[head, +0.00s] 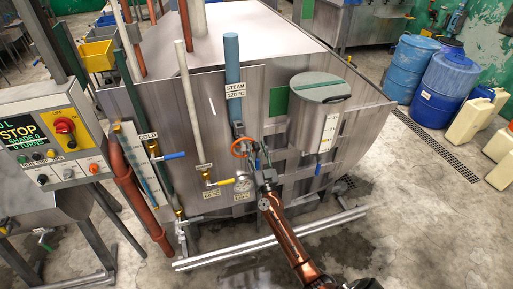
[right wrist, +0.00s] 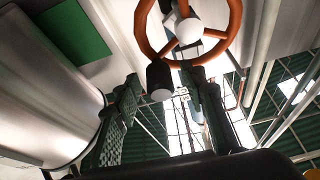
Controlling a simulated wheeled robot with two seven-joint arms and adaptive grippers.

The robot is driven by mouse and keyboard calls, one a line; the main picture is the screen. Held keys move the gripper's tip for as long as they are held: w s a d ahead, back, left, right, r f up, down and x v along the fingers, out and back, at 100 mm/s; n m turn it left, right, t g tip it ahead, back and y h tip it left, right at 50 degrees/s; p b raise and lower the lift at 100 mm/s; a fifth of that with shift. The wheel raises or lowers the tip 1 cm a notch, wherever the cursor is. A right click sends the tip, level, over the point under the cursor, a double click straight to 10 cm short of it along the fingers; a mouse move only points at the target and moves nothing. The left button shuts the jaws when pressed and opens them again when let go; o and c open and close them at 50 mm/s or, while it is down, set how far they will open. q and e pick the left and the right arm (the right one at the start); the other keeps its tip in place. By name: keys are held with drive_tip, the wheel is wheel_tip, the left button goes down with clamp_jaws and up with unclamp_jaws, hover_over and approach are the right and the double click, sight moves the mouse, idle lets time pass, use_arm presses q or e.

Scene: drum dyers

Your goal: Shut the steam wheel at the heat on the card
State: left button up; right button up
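The steam wheel (head: 241,148) is a small orange-red handwheel below a blue pipe (head: 232,58). The card (head: 236,90) on that pipe reads STEAM 120 °C. My right gripper (head: 258,160) is at the wheel's right side, on the end of my copper-coloured arm. In the right wrist view the wheel (right wrist: 233,25) fills the top, with a pale hub and a dark handle knob (right wrist: 160,80). My right gripper (right wrist: 165,105) is open there, its two dark fingers apart on either side of the knob; contact is not clear. My left gripper is out of view.
A round dial (head: 243,182) sits just below the wheel. A yellow lever (head: 218,182) and a blue lever (head: 172,156) are left of it. A grey lidded tank (head: 318,110) stands close on the right. The control panel (head: 45,135) reads STOP. Open floor lies in front.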

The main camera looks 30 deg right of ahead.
drive_tip(key=shift+w, duration=0.15)
drive_tip(key=shift+c, duration=0.3)
clamp_jaws()
